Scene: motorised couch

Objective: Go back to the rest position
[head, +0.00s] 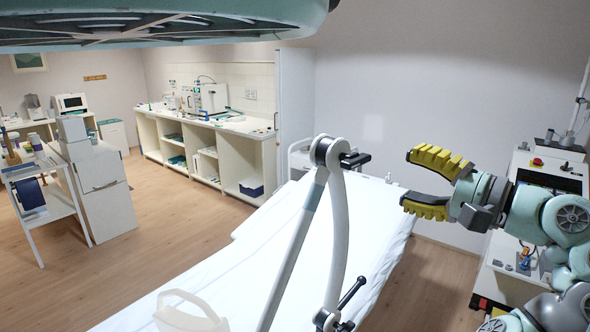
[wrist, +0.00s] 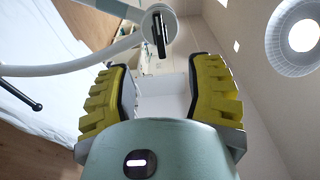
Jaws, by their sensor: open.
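My gripper (head: 408,182) has yellow ribbed fingers and is on the right side of the head view. Its fingers are spread apart with nothing between them, pointing left toward a white jointed stand arm. The black handle (head: 356,160) at the top of that stand arm is a short way left of the fingertips, apart from them. In the wrist view my gripper (wrist: 160,80) shows both fingers apart, and the black handle (wrist: 159,32) appears beyond the tips.
A white-covered couch (head: 255,265) fills the middle below the stand arm (head: 300,235). A lower black lever (head: 351,293) sticks out near the front. A white equipment cart (head: 500,262) stands at the right. A lamp-like teal cover (head: 160,28) hangs overhead.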

